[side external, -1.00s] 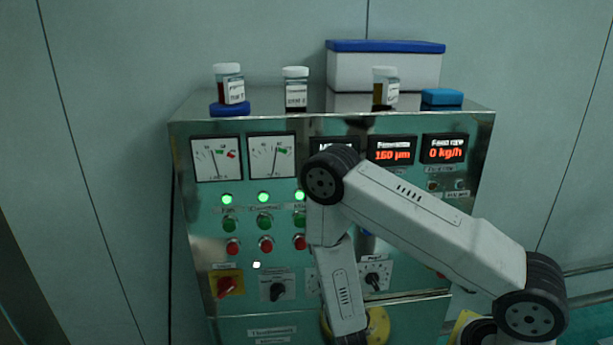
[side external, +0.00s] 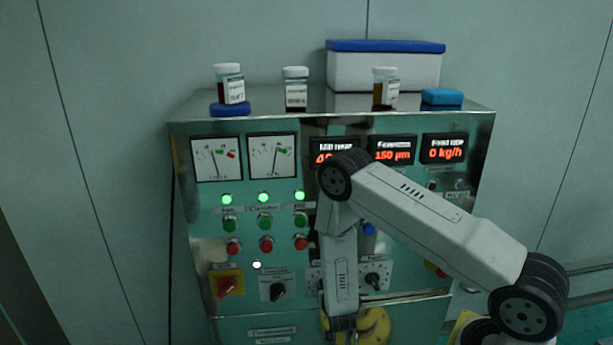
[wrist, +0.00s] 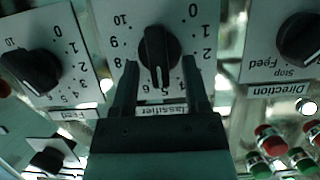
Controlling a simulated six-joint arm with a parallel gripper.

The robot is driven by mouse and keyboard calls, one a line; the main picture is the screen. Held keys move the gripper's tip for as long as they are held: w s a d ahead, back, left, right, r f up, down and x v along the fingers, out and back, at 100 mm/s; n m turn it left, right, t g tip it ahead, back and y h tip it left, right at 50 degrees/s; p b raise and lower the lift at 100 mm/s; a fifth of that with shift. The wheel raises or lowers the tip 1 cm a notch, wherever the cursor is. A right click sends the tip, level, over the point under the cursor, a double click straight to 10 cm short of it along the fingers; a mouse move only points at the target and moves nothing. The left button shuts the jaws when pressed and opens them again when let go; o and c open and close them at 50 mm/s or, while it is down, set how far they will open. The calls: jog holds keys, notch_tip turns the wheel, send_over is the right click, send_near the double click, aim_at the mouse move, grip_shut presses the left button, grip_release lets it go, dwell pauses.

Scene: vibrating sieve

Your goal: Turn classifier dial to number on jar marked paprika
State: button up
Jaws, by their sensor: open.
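The black classifier dial (wrist: 158,50) is in the wrist view, on a white number plate (wrist: 112,22). Its white pointer line points down the picture, towards the 6 and 5 side. My gripper (wrist: 159,68) is open, with one finger on each side of the dial; I cannot tell whether they touch it. My arm mostly hides this dial in the side view. Three jars stand on the cabinet: a left one (side external: 230,84) with dark red contents, a middle one (side external: 296,88) with dark contents, and a right one (side external: 385,88) with amber contents. Their labels are too small to read.
The feed dial (wrist: 32,70) and direction dial (wrist: 302,40) flank the classifier dial. Green and red buttons (wrist: 268,140) sit close by. The fineness display (side external: 392,150) reads 150 µm. A blue-lidded box (side external: 385,68) stands behind the jars.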

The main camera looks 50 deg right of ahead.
grip_shut()
dwell(0.5)
jog(key=m+t, duration=0.1)
jog(key=m, duration=0.1)
jog(key=m+t+y, duration=0.1)
jog(key=m+t, duration=0.1)
jog(key=m, duration=0.1)
jog(key=d+m+t+y, duration=0.1)
jog(key=m, duration=0.1)
jog(key=shift+s+d+f, duration=0.1)
jog(key=shift+s+f, duration=0.2)
jog(key=shift+s, duration=0.1)
jog(key=shift+m, duration=0.3)
grip_release()
